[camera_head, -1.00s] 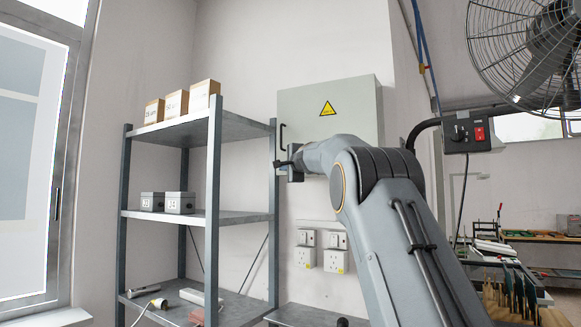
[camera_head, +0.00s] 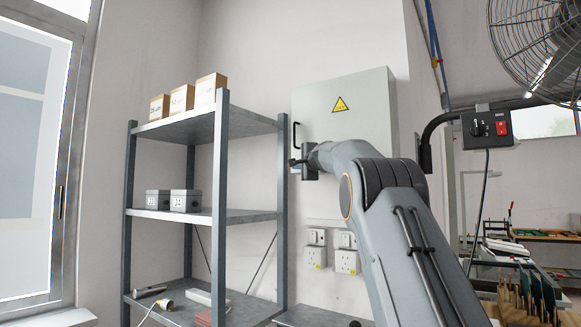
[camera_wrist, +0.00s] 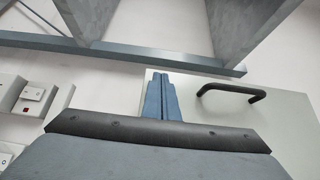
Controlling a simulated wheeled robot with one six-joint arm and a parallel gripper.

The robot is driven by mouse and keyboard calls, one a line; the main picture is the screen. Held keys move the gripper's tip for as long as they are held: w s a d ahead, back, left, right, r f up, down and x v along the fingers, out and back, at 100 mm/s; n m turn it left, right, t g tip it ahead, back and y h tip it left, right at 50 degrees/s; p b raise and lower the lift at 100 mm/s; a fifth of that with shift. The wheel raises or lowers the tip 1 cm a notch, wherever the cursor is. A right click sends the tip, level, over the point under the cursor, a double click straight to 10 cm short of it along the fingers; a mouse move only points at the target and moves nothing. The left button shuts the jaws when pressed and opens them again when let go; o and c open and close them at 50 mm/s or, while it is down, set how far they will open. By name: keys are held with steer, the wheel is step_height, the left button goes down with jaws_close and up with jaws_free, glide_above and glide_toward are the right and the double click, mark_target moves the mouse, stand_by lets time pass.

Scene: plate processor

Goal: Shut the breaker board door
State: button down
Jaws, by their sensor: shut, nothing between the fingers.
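The breaker board (camera_head: 350,120) is a pale grey wall cabinet with a yellow warning triangle on its door. A black bar handle (camera_head: 296,135) is at the door's left edge; it also shows in the wrist view (camera_wrist: 232,90). The door lies across the cabinet front; I cannot tell whether a small gap is left at its edge. My gripper (camera_head: 295,163) is shut and empty, just below the handle at the door's left edge. In the wrist view my fingers (camera_wrist: 163,84) are together in front of the door panel (camera_wrist: 212,112), beside the handle and not around it. Contact with the door is unclear.
A metal shelf rack (camera_head: 222,160) with boxes stands close on the left of the cabinet. Wall sockets (camera_head: 330,250) are below it. A switch box (camera_head: 487,128) on a bracket and a caged fan (camera_head: 545,50) are on the right.

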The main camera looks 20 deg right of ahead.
steer(key=shift+d, duration=0.15)
steer(key=s+a+b, duration=0.5)
steer(key=s+a, duration=0.3)
steer(key=a, duration=0.3)
steer(key=shift+a, duration=0.4)
steer(key=s+a+f+n+g+y, duration=0.1)
steer(key=s+a+f+n+g, duration=0.3)
steer(key=f, duration=0.9)
steer(key=s+a+f+n+g, duration=0.2)
steer(key=s+f, duration=0.3)
steer(key=f, duration=0.9)
steer(key=s+a+f+n+g+y, duration=0.1)
steer(key=s+a+f+n+g, duration=0.3)
steer(key=f, duration=0.9)
steer(key=s+f+n+g, duration=0.2)
steer(key=s+f, duration=0.6)
steer(key=s, duration=0.4)
steer(key=s+a+f+n+g+h, duration=0.1)
steer(key=s+f+n+g, duration=0.1)
steer(key=s+f, duration=0.6)
steer(key=s+f+n+g, duration=0.3)
steer(key=s+f, duration=0.6)
steer(key=s, duration=0.7)
steer(key=shift+a+n, duration=0.2)
steer(key=shift+n, duration=0.5)
